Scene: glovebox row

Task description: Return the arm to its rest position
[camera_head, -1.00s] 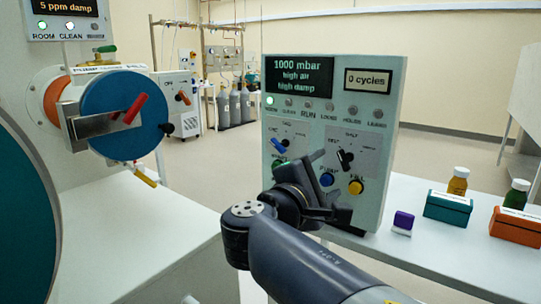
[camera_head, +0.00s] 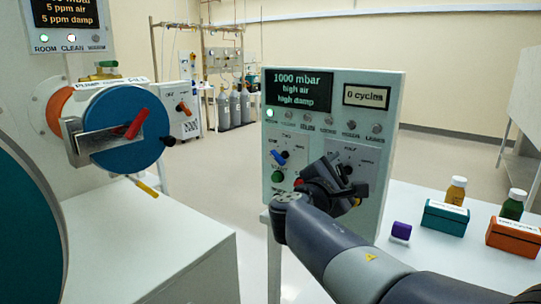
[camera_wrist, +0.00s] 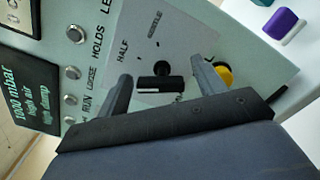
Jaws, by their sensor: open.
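My gripper (camera_head: 343,181) is in front of the lower right part of the upright control panel (camera_head: 390,100). In the wrist view its two fingers (camera_wrist: 165,85) stand apart with nothing held between them. A black knob (camera_wrist: 160,83) on the panel shows between the fingers, beside the word HALF. I cannot tell whether the fingers touch the panel. A yellow button (camera_wrist: 225,75) shows just beyond the right finger. In the head view my arm hides the panel's lower right controls. The panel's display reads 1000 mbar, high air, high damp.
A purple-and-white block (camera_head: 401,231), a teal box (camera_head: 445,218), an orange box (camera_head: 514,237) and two bottles (camera_head: 455,191) stand on the white table to the right. At left are a blue round door (camera_head: 115,115) with a red handle and a white bench (camera_head: 190,262).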

